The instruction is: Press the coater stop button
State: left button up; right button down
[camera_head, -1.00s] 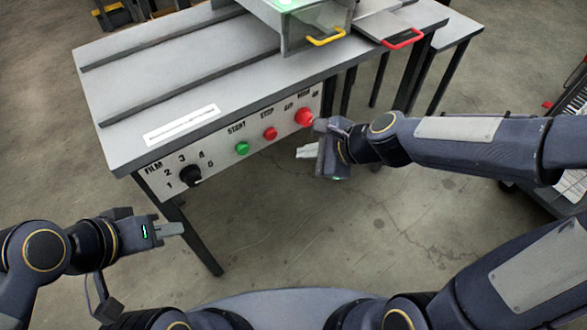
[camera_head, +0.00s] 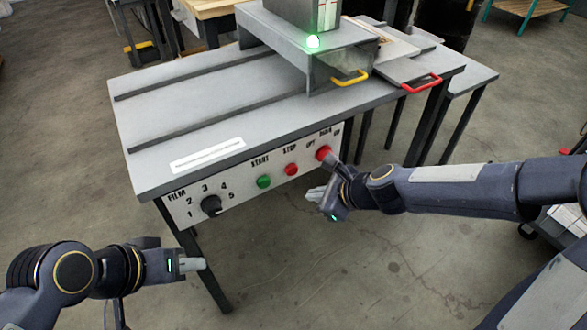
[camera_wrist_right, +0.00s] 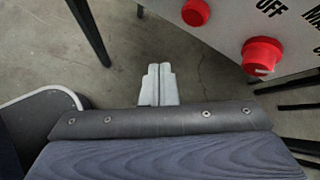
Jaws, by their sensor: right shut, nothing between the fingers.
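The coater's white front panel (camera_head: 235,194) carries a small red stop button (camera_head: 291,169) under the label STOP. In the right wrist view the stop button (camera_wrist_right: 195,12) is at the top edge, right of and beyond the fingertips. My right gripper (camera_head: 314,194) is shut and empty, below and right of the button in the head view and apart from it. Its closed fingers (camera_wrist_right: 158,72) point up the wrist picture over bare floor. My left gripper (camera_head: 194,264) is low at the left, away from the panel; its finger gap cannot be made out.
A green start button (camera_head: 264,182) and a black film dial (camera_head: 211,205) are left of the stop button. A larger red main switch (camera_head: 323,153) is to its right, close to my right wrist. A green lamp (camera_head: 313,41) glows on the machine. Open floor lies before the panel.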

aim_at(292, 170)
jog(key=shift+w+a+p, duration=0.5)
jog(key=shift+w+a, duration=0.3)
jog(key=shift+w, duration=0.3)
jog(key=shift+w+a+p, duration=0.5)
jog(key=shift+w+a, duration=0.25)
jog(key=shift+w, duration=0.35)
dwell(0.4)
jog(key=shift+w+a, duration=0.3)
jog(key=shift+w+a+p, duration=0.25)
jog(key=shift+w+p, duration=0.2)
jog(key=shift+p, duration=0.05)
dwell(0.7)
dwell(0.3)
jog(key=shift+s+d+b, duration=0.45)
jog(key=shift+s+d, duration=0.05)
jog(key=shift+s, duration=0.25)
